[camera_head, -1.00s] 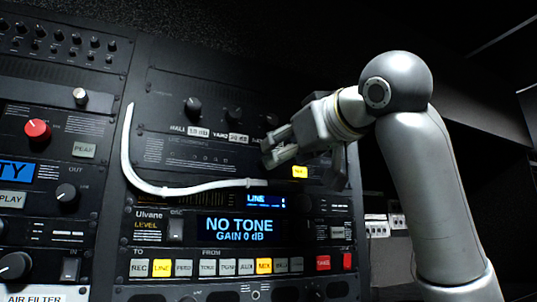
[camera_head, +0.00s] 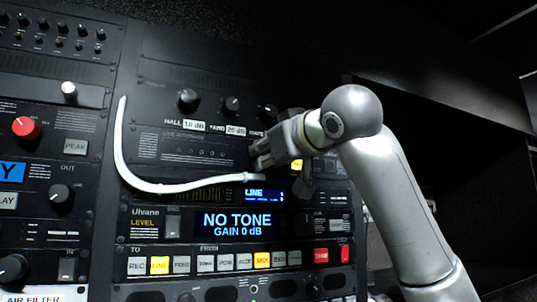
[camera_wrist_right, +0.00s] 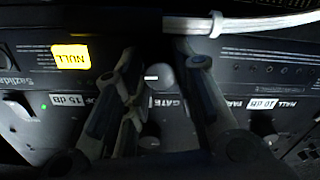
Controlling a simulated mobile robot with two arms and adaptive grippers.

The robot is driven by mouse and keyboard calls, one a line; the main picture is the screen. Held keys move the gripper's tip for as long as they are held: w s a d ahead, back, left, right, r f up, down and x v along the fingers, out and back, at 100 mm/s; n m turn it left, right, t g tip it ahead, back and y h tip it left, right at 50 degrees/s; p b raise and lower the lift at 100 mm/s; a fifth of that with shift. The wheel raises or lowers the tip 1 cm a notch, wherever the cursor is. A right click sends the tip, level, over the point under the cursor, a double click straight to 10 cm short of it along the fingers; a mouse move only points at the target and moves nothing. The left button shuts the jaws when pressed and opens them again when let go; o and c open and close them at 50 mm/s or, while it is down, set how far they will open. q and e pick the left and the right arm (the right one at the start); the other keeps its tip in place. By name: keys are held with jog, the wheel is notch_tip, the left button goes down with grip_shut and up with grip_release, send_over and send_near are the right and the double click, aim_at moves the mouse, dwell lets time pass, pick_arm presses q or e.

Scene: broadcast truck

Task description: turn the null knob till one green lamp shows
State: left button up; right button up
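The null panel (camera_head: 190,130) is a dark rack unit with a row of small round lamps (camera_head: 200,152), all dark where I see them. A lit yellow button (camera_head: 297,165) is partly behind my right gripper (camera_head: 257,156); it reads NULL, upside down, in the wrist view (camera_wrist_right: 71,57). In that view my right gripper (camera_wrist_right: 163,75) is open, its fingers on either side of a grey round knob (camera_wrist_right: 160,77) with a white mark. I cannot tell whether they touch it. My left gripper is not in view.
A white cable (camera_head: 150,186) curves across the panel just left of and below my right gripper. Below are a NO TONE display (camera_head: 237,221) and a row of buttons (camera_head: 206,264). Gain knobs (camera_head: 188,97) sit above. A small green light (camera_wrist_right: 43,106) shows in the wrist view.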

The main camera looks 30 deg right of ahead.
grip_shut()
jog(key=shift+m+b, duration=2.3)
jog(key=shift+m, duration=0.9)
jog(key=o, duration=0.6)
grip_release()
jog(key=shift+s, duration=0.1)
jog(key=shift+o, duration=0.2)
